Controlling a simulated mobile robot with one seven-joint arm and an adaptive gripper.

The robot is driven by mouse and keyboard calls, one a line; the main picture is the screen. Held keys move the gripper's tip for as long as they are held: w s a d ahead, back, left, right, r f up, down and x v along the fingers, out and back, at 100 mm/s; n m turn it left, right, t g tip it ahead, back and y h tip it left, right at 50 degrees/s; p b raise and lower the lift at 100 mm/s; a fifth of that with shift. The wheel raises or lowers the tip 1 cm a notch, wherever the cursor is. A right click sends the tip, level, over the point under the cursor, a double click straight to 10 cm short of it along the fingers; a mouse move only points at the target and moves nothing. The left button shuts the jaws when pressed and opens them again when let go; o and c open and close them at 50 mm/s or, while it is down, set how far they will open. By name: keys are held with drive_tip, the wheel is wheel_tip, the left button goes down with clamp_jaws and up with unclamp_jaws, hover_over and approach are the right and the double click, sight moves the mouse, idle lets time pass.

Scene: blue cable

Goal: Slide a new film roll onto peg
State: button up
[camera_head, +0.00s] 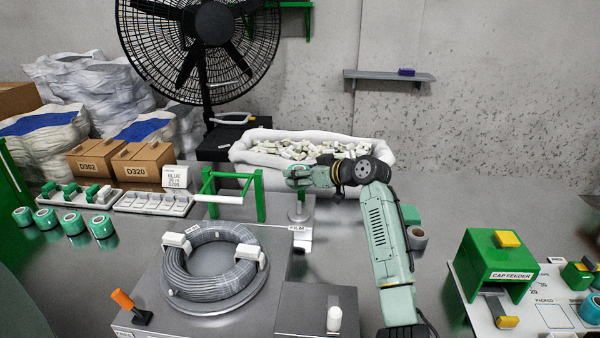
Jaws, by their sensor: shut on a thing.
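My arm reaches from the lower right to the middle of the view. My gripper (298,175) is shut on what looks like a teal film roll (296,170), small and partly hidden by the fingers. The gripper is above the film stand (299,215), a round grey base with a "FILM" label in front. The peg is mostly hidden, so I cannot tell whether the roll is around it or above it. Several more teal film rolls (72,223) stand in a row at the far left. A dark roll with a brown core (417,238) lies right of my arm.
A coil of grey cable (212,262) lies on a round plate at front. A green frame with a white bar (229,197) stands left of the stand. A white bin of small parts (378,160) is behind. The green cap feeder (492,262) is at right.

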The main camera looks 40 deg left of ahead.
drive_tip(key=b, duration=0.3)
hover_over(300, 202)
drive_tip(key=shift+w+f, duration=0.1)
drive_tip(key=shift+f, duration=2.5)
drive_tip(key=shift+f+b, duration=0.9)
drive_tip(key=shift+f, duration=0.25)
